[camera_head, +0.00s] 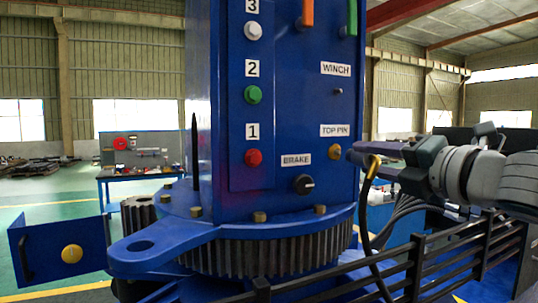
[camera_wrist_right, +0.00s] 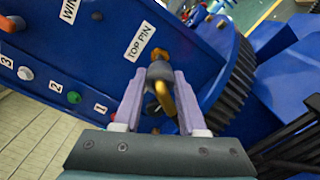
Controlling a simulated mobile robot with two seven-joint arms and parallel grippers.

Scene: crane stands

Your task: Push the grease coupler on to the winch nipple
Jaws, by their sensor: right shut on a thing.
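My right gripper (camera_head: 354,155) is shut on the grease coupler, at the right side of the blue column. In the right wrist view the grey coupler (camera_wrist_right: 160,72) sits between the fingers (camera_wrist_right: 158,92), with its yellow bent tube (camera_wrist_right: 165,103) behind it. The winch nipple (camera_head: 337,91) is a small grey stub under the WINCH label; it also shows in the wrist view (camera_wrist_right: 97,16). The coupler's front points at the brass top pin nipple (camera_head: 334,151), below the winch one. I cannot tell whether they touch. My left gripper is not in view.
A black hose (camera_head: 366,215) hangs from the coupler. A large toothed ring (camera_head: 270,255) lies below. A dark railing (camera_head: 440,262) crosses the lower right.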

